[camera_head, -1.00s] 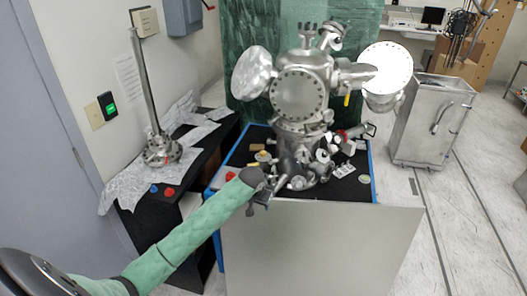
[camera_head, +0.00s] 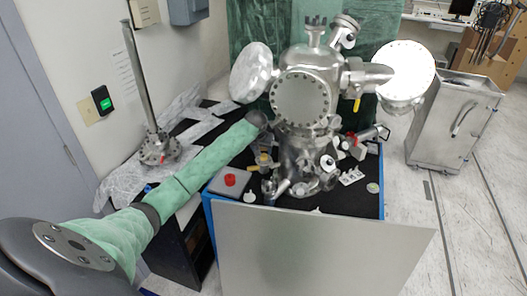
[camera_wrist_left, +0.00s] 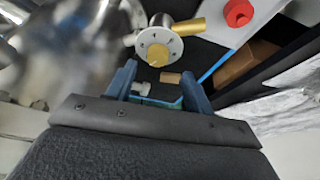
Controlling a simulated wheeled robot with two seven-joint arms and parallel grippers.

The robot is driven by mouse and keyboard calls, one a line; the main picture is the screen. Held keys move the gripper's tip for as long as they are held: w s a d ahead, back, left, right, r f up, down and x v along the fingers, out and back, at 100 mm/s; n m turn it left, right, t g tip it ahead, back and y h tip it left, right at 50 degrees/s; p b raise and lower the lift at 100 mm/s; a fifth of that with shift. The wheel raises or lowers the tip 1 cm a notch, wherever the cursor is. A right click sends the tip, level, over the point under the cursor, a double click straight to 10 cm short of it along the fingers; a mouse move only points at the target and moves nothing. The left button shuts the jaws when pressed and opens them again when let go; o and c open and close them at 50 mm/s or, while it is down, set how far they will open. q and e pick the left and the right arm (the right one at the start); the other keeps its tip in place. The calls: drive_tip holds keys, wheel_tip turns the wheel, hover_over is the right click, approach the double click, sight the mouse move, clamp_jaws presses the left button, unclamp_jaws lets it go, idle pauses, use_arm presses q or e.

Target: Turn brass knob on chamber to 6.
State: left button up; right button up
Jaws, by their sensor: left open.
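The steel vacuum chamber (camera_head: 303,100) stands on a black-topped table. In the left wrist view, the round brass knob (camera_wrist_left: 157,54) sits at the centre of a white dial (camera_wrist_left: 171,45) with dark marks; I cannot read its setting. A brass cylinder (camera_wrist_left: 188,27) sticks out beside the dial. My left gripper (camera_wrist_left: 159,70) is open, its two blue-grey fingers on either side below the dial. The knob lies just beyond the fingertips and is not gripped. In the head view the arm ends beside the chamber's left side, and the fingers are hidden. My right gripper is not in view.
A red knob (camera_head: 231,180) sits on a grey box at the table's left corner; it also shows in the left wrist view (camera_wrist_left: 238,12). A blurred steel part (camera_wrist_left: 75,50) is close on the left of the wrist view. A steel cart (camera_head: 455,120) stands at right.

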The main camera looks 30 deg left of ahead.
sight(264, 155)
use_arm(q)
drive_tip(key=x, duration=0.2)
drive_tip(key=p+x, duration=0.1)
drive_tip(key=x, duration=0.1)
drive_tip(key=shift+w+d, duration=0.15)
drive_tip(key=shift+w, duration=0.3)
drive_tip(key=shift+f, duration=0.2)
drive_tip(key=shift+s, duration=0.2)
drive_tip(key=shift+w+f, duration=0.2)
drive_tip(key=shift+f, duration=0.05)
drive_tip(key=c, duration=1)
